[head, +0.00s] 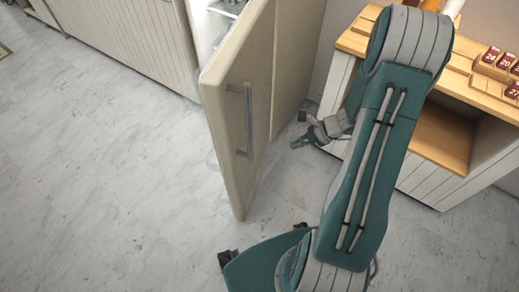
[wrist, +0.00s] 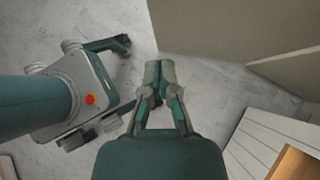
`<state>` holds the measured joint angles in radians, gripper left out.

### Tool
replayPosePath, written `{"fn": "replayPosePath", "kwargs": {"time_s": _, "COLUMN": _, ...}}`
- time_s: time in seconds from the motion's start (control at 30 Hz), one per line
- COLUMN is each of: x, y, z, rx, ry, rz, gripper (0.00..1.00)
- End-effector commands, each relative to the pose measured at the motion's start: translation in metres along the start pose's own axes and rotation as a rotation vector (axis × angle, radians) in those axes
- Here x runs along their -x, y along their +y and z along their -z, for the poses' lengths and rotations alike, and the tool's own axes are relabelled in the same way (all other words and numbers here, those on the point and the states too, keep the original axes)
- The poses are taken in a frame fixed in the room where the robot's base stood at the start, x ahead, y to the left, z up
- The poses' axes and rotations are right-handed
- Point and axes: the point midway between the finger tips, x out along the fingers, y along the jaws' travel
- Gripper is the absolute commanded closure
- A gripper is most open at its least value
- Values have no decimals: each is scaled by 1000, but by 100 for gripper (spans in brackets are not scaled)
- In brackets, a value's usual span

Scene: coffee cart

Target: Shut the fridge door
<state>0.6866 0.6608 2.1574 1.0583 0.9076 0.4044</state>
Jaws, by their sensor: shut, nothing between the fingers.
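The fridge door (head: 245,95) stands open in the head view, a beige panel with a grey vertical bar handle (head: 247,120) on the face toward my arm. The lit fridge interior (head: 207,28) shows behind the door's left edge. My gripper (head: 294,145) is to the right of the door, low down between it and the wooden counter, apart from the handle. In the wrist view my gripper (wrist: 160,66) is shut and empty over the floor. The beige panel at the upper right of the wrist view looks like the door (wrist: 225,25); its handle is not visible there.
A white counter with a wooden top (head: 470,75) stands at the right, with small dark red numbered blocks (head: 490,55) on it. Pale panelled cabinets (head: 130,35) run along the upper left. The marble-like floor (head: 100,180) left of the door is clear.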

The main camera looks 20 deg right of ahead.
Motion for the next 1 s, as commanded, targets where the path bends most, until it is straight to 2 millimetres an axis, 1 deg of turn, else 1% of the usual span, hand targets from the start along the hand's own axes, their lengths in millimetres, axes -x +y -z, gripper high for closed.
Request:
{"fn": "replayPosePath", "kwargs": {"time_s": 0.17, "x": -26, "y": 2, "z": -1, "rx": 3, "ry": 0, "rz": -8, "gripper": 100}}
{"fn": "replayPosePath", "kwargs": {"time_s": 0.57, "x": -100, "y": 1, "z": 0, "rx": 5, "ry": 1, "rz": -8, "gripper": 100}}
{"fn": "replayPosePath", "kwargs": {"time_s": 0.7, "x": -114, "y": 1, "z": -18, "rx": 9, "ry": 1, "rz": -6, "gripper": 100}}
{"fn": "replayPosePath", "kwargs": {"time_s": 0.8, "x": -121, "y": 1, "z": -25, "rx": 8, "ry": 1, "rz": -5, "gripper": 100}}
{"fn": "replayPosePath", "kwargs": {"time_s": 1.0, "x": -125, "y": 1, "z": -29, "rx": 6, "ry": 1, "rz": -3, "gripper": 100}}
